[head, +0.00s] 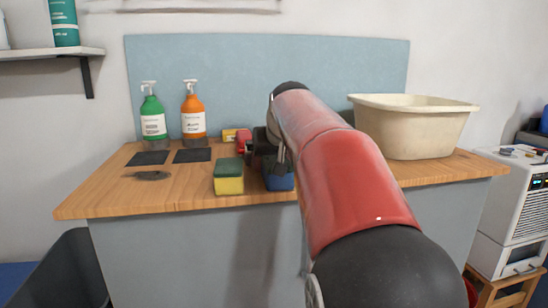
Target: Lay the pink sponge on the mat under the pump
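A pink-red block, apparently the pink sponge (243,140), is near the back of the wooden counter, right beside my gripper (256,148). My arm and gripper body hide part of that area, so I cannot tell whether the fingers are around it or apart. A green pump bottle (153,122) and an orange pump bottle (193,123) stand at the back left. A dark mat lies in front of each: the left mat (149,158) before the green bottle, the right mat (192,155) before the orange one. Both mats look bare.
A green-and-yellow sponge (229,180) stands near the front edge, beside a blue block (279,180) partly behind my arm. A yellow item (229,135) is left of the pink one. A dark flat object (152,175) lies front left. A cream basin (413,130) stands right.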

